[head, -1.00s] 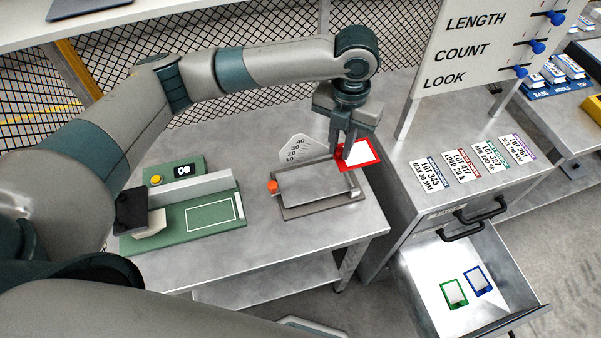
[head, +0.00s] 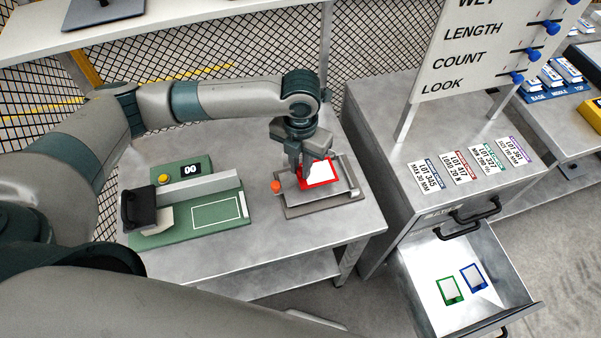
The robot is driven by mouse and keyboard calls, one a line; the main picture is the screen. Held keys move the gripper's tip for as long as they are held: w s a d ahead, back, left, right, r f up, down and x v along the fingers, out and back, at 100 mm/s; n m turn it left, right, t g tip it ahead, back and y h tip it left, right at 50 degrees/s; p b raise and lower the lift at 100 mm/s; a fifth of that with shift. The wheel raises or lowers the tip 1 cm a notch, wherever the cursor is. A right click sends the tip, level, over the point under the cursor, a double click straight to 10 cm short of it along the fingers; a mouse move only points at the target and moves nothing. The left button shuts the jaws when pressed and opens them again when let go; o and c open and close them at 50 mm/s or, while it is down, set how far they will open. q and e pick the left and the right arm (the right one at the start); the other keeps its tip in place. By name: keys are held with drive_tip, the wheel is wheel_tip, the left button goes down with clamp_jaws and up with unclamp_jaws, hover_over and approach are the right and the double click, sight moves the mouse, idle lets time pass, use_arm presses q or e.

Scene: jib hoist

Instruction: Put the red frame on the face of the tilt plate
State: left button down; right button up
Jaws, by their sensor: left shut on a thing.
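The red frame (head: 319,183) has a red border and a pale middle. My left gripper (head: 304,176) is shut on it and holds it over the tilt plate (head: 296,197), a grey metal plate with an orange knob (head: 276,186) at its left end. The frame covers the plate's middle and right part in the head view. I cannot tell whether the frame touches the plate's face. The plate's angle scale is hidden behind the gripper. My right gripper is not in view.
A green fixture (head: 185,210) with a counter reading 00 stands left of the plate on the metal table. An open drawer (head: 420,293) at the right holds a green frame (head: 449,291) and a blue frame (head: 473,277). Label cards lie on the cabinet top (head: 400,144).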

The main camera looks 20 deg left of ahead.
use_arm(q)
wheel_tip(320, 180, down, 3)
drive_tip(key=shift+f+p, duration=0.2)
drive_tip(key=shift+p, duration=0.6)
drive_tip(key=shift+f, duration=0.25)
drive_tip(key=shift+f, duration=0.1)
drive_tip(key=c, duration=1.7)
unclamp_jaws()
drive_tip(key=shift+o, duration=0.2)
drive_tip(key=shift+r, duration=0.2)
wheel_tip(320, 180, up, 11)
drive_tip(key=b, duration=0.3)
drive_tip(key=shift+f+b, duration=0.2)
drive_tip(key=shift+b, duration=0.15)
drive_tip(key=shift+r, duration=0.65)
